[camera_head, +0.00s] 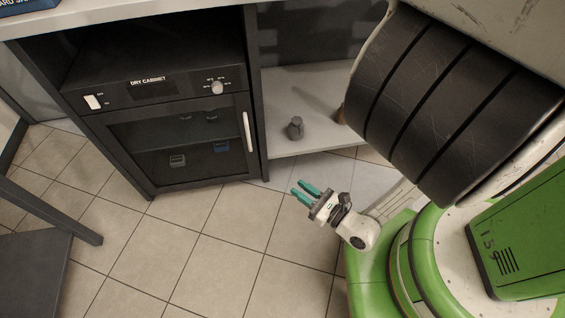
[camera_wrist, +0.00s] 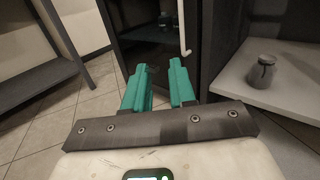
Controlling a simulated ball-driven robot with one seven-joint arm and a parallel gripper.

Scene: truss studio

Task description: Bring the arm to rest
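My gripper (camera_head: 305,189) has two teal fingers and shows in the head view just right of the picture's middle, above the tiled floor and close to my green base. In the wrist view my gripper (camera_wrist: 160,82) points toward the lower part of the cabinet. The fingers are apart with an empty gap between them. Nothing is held, and the fingers touch nothing that I can see. Part of my arm is hidden behind my own dark ribbed body part.
A black dry cabinet (camera_head: 150,97) has a shut glass door with a white handle (camera_head: 247,132). A grey weight-like object (camera_head: 295,128) stands on the pale low shelf (camera_head: 320,98) to its right. A dark grey stand (camera_head: 35,270) is at lower left. The tiled floor (camera_head: 200,250) between is clear.

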